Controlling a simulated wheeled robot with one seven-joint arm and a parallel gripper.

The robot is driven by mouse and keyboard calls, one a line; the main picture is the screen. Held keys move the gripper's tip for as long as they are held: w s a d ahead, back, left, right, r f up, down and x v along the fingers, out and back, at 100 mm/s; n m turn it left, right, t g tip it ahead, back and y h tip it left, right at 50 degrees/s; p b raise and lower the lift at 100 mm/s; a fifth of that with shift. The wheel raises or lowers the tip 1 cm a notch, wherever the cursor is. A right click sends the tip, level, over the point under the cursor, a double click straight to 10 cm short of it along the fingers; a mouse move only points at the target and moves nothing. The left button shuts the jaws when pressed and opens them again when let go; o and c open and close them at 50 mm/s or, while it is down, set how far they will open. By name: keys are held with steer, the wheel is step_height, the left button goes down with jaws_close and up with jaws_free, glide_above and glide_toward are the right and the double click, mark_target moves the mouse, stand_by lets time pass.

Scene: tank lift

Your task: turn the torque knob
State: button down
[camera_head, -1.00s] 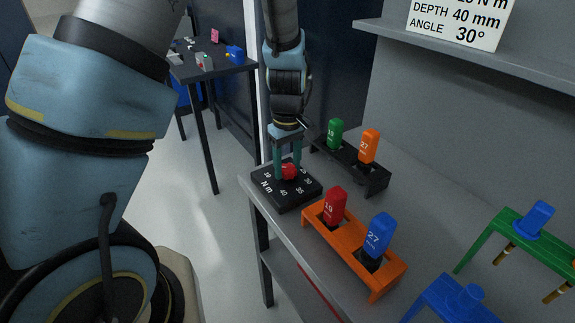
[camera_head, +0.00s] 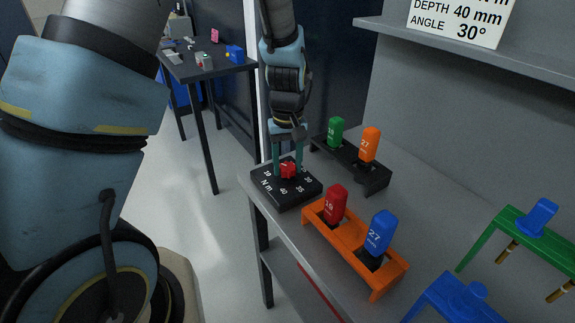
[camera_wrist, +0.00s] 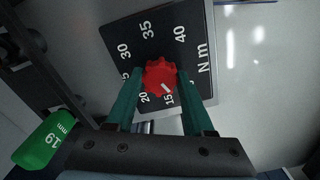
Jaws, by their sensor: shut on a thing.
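The torque knob (camera_head: 288,170) is red and lobed, on a black dial plate (camera_head: 270,193) at the left end of the grey bench. My gripper (camera_head: 288,168) points down at it, shut on the knob with one finger on each side. In the wrist view the knob (camera_wrist: 160,77) sits between my green fingers (camera_wrist: 160,85). Its white pointer mark aims at the 15 on the plate (camera_wrist: 125,38). The numbers 20, 30, 35, 40 and "N m" also show; one finger partly covers others.
An orange rack (camera_head: 345,258) with a red 19 and a blue 27 tool stands close right of the dial. A black rack (camera_head: 372,183) with green and orange tools is behind. A shelf sign (camera_head: 458,20) reads depth 40 mm, angle 30°; its torque line is cut off.

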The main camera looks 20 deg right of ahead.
mark_target(287, 166)
steer(key=shift+m+b, duration=0.3)
steer(key=shift+m, duration=2)
steer(key=shift+c, duration=1.4)
jaws_free()
steer(key=shift+r, duration=0.1)
step_height(287, 166, up, 11)
steer(key=b, duration=0.2)
steer(key=shift+f, duration=0.2)
